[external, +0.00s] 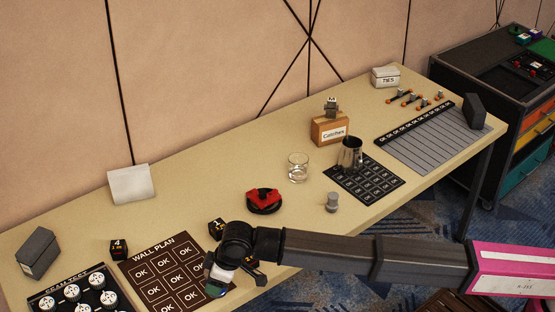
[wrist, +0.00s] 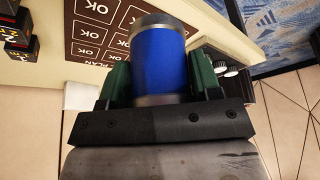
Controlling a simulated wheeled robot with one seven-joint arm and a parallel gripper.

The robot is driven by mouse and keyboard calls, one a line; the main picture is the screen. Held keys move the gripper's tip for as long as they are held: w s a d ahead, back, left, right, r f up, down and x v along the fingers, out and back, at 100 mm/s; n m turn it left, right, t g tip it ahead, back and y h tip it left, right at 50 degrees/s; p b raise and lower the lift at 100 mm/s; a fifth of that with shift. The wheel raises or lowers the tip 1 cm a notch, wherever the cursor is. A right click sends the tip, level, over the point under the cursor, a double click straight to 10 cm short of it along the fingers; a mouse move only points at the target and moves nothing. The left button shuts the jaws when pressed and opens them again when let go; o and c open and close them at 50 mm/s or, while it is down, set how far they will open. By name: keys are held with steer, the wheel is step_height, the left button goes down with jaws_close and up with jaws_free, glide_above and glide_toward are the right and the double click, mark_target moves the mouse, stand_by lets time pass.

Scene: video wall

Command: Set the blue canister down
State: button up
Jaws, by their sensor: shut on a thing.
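In the wrist view a blue canister (wrist: 160,62) with silver-grey ends sits between the two green-padded fingers of my gripper (wrist: 162,78), which is shut on it. In the external view my gripper (external: 236,278) is low over the front edge of the table, at the wall plan board (external: 150,262). The canister is hidden there by my wrist. I cannot tell whether the canister touches the board or the table.
A black cube marked 4 (external: 118,249) and another black cube (external: 217,228) stand near the board. A red and black object (external: 264,200), a glass (external: 298,167) and a small grey cylinder (external: 332,202) are to the right. A dark tray (external: 75,292) lies left.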

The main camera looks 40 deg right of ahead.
steer(key=w+f, duration=0.2)
steer(key=w, duration=0.1)
steer(key=w+d+f, duration=0.1)
steer(key=w+f, duration=0.1)
steer(key=w, duration=0.2)
steer(key=w+d+f, duration=0.1)
steer(key=w+f, duration=0.1)
steer(key=w, duration=0.1)
steer(key=shift+w+d+f, duration=0.25)
steer(key=shift+w+f, duration=0.15)
steer(key=shift+f, duration=1.9)
steer(key=shift+f, duration=0.15)
steer(key=o, duration=1)
steer(key=v, duration=1.2)
